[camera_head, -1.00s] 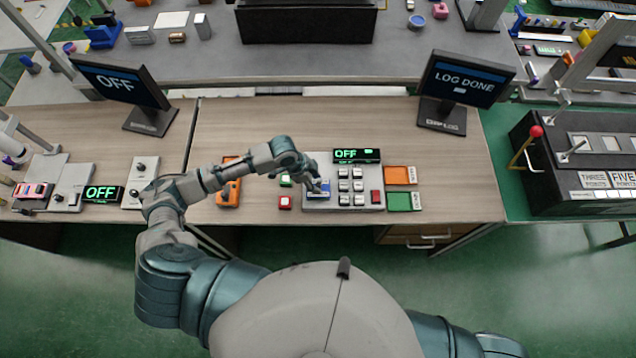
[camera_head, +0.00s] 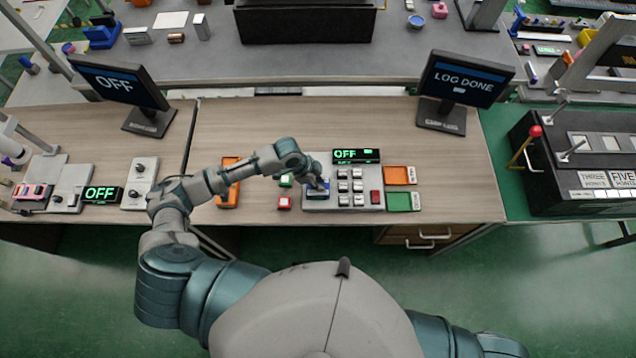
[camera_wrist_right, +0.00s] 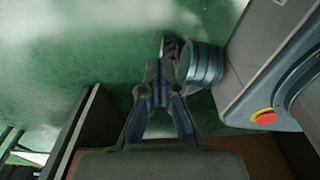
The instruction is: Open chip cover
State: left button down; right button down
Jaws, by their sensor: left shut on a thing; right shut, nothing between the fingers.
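My left gripper (camera_head: 318,186) reaches over the left end of a grey fixture (camera_head: 343,206) on the wooden bench. It is shut on the chip cover there. The cover is mostly hidden by the fingers, and only a small blue part (camera_head: 315,195) shows around them. How far the cover is raised cannot be seen. My right gripper (camera_wrist_right: 165,72) shows in the right wrist view, shut and empty, above the green floor.
The fixture carries several grey buttons, a red block (camera_head: 376,197) and a green-lit display (camera_head: 356,156) reading OFF. Orange (camera_head: 399,175) and green (camera_head: 402,202) trays lie to its right. An orange holder (camera_head: 229,190) and a red button (camera_head: 284,202) lie left, near my arm.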

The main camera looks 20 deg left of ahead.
pick_arm(q)
jog(key=w+a, duration=0.1)
jog(key=w, duration=0.3)
jog(key=w+a, duration=0.1)
jog(key=w, duration=0.2)
jog(key=shift+a+f+b, duration=0.2)
jog(key=shift+a+b, duration=0.15)
jog(key=shift+b, duration=0.05)
jog(key=c, duration=1.1)
grip_release()
jog(key=shift+a+r, duration=0.1)
jog(key=shift+a, duration=0.1)
